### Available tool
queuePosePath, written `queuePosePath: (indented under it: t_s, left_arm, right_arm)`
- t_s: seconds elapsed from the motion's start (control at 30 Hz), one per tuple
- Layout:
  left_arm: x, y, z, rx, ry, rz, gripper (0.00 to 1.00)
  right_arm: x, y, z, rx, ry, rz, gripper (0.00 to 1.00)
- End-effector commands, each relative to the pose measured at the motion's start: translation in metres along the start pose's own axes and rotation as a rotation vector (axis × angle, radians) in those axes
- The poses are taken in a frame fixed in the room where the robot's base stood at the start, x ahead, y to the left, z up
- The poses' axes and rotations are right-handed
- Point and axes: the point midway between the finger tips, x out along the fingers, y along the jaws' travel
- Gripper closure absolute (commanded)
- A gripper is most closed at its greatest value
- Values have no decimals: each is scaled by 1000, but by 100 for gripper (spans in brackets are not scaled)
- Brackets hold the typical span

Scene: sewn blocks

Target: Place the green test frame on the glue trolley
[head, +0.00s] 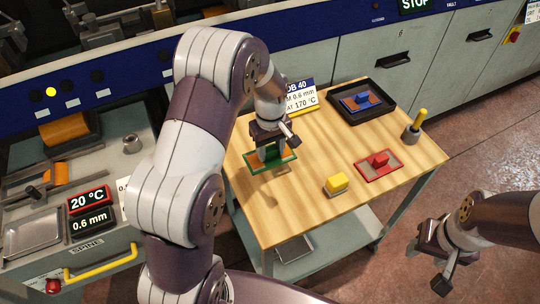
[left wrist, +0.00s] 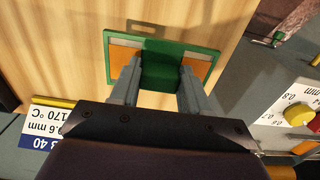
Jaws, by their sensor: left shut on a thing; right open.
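The green test frame (head: 284,161) is a flat green rim with a block-shaped grip in its middle. My left gripper (head: 268,152) is shut on that green block; in the left wrist view the fingers (left wrist: 157,85) press it from both sides, and the frame (left wrist: 205,67) lies level between them. The frame is over the left part of a wooden-topped trolley (head: 310,205), with its shadow set apart from it, so it seems slightly above the top. My right gripper (head: 432,268) is open and empty, off the trolley at the lower right.
On the trolley top are a red frame (head: 393,169), a yellow block (head: 336,184), a pot with a yellow handle (head: 411,133), a black tray (head: 376,115) holding a blue frame (head: 349,103), and a job card (head: 301,97). A machine (head: 95,205) stands left.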

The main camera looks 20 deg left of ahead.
Motion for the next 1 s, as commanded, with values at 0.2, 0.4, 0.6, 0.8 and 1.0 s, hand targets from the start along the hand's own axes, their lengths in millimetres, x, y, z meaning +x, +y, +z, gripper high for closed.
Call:
queuePosePath:
  t_s: [0.2,0.4,0.6,0.8,1.0]
  left_arm:
    - [23,1,-9,0,-3,-3,90]
    - [46,1,-9,1,0,0,90]
    - [46,1,-8,0,0,0,90]
    - [49,1,-8,0,0,0,28]
    - [49,1,-8,0,0,0,28]
  right_arm:
    - [-2,0,0,0,0,0,49]
    - [-2,0,0,0,0,0,49]
    - [-2,0,0,0,0,0,49]
    - [-1,0,0,0,0,0,49]
    - [-1,0,0,0,0,0,49]
